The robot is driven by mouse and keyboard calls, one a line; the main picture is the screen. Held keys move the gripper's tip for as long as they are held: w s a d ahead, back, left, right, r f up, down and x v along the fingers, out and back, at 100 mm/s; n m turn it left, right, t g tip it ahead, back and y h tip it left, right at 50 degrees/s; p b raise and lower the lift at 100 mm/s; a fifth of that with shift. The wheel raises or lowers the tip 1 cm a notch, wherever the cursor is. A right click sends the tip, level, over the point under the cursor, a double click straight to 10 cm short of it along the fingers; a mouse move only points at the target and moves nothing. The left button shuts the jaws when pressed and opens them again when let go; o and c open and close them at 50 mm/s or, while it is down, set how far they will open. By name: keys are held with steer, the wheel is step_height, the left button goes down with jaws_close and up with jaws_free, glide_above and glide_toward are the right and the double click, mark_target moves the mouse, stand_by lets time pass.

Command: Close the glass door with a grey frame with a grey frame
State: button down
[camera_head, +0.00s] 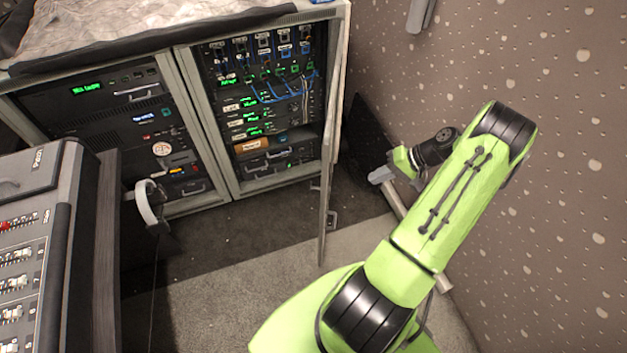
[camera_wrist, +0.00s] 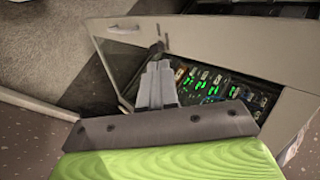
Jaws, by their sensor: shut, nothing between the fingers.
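The glass door with a grey frame (camera_head: 326,200) stands swung out from the right bay of the rack cabinet, seen nearly edge-on in the head view. A small handle (camera_head: 332,219) shows beside its edge. My gripper (camera_head: 378,176) is to the right of the door, between it and the wall. In the wrist view, my gripper (camera_wrist: 158,68) has its grey fingers together, with nothing between them. Pale frame panels (camera_wrist: 195,35) and lit rack equipment lie beyond the fingers. Whether the fingertips touch the door cannot be told.
The rack cabinet (camera_head: 210,125) holds lit equipment and blue cables in the open right bay. A mixing desk (camera_head: 40,240) stands at the left, with headphones (camera_head: 150,203) beside it. A speckled wall (camera_head: 560,140) closes off the right. The carpet (camera_head: 225,280) before the cabinet is clear.

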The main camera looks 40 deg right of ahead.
steer(key=f, duration=0.2)
steer(key=b, duration=0.2)
glide_above(337, 189)
steer(key=s+a, duration=0.3)
steer(key=shift+t, duration=0.3)
steer(key=shift+d+f, duration=0.15)
steer(key=shift+f, duration=3.25)
steer(key=shift+w, duration=0.1)
